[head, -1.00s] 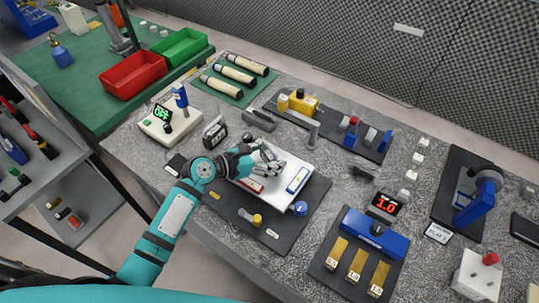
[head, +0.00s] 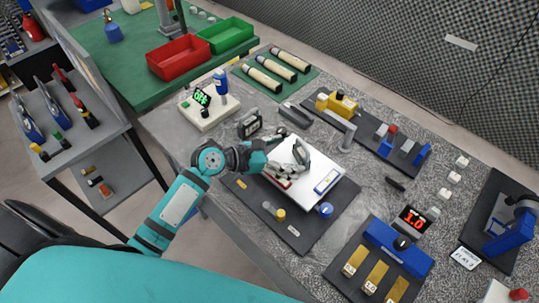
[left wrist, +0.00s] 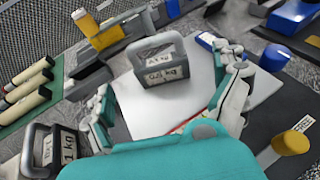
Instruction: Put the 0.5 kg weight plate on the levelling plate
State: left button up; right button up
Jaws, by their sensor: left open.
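The 0.5 kg weight plate, a dark grey block with a loop handle and a white label, stands upright on the white levelling plate in the left wrist view (left wrist: 160,68). Its handle shows in the head view (head: 301,150). The levelling plate (head: 303,191) sits on a dark base, with a blue-framed level, a red level and a blue knob (head: 326,210). My left gripper (head: 284,166) is open, low over the plate. Its fingers lie either side of the weight in the left wrist view, apart from it. My right gripper is not in view.
A 1 kg weight (left wrist: 48,150) stands beside the base, close to my left gripper; it also shows in the head view (head: 250,123). A control box (head: 207,108) is behind left. A blue block with brass bars (head: 398,247) and a red display (head: 412,219) lie right.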

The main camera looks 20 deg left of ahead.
pick_arm(q)
jog(key=v, duration=0.6)
jog(key=shift+s+a+r+b, duration=0.1)
jog(key=shift+s+a+b, duration=0.1)
jog(key=shift+b, duration=0.1)
jog(key=shift+c, duration=0.3)
dwell(1.8)
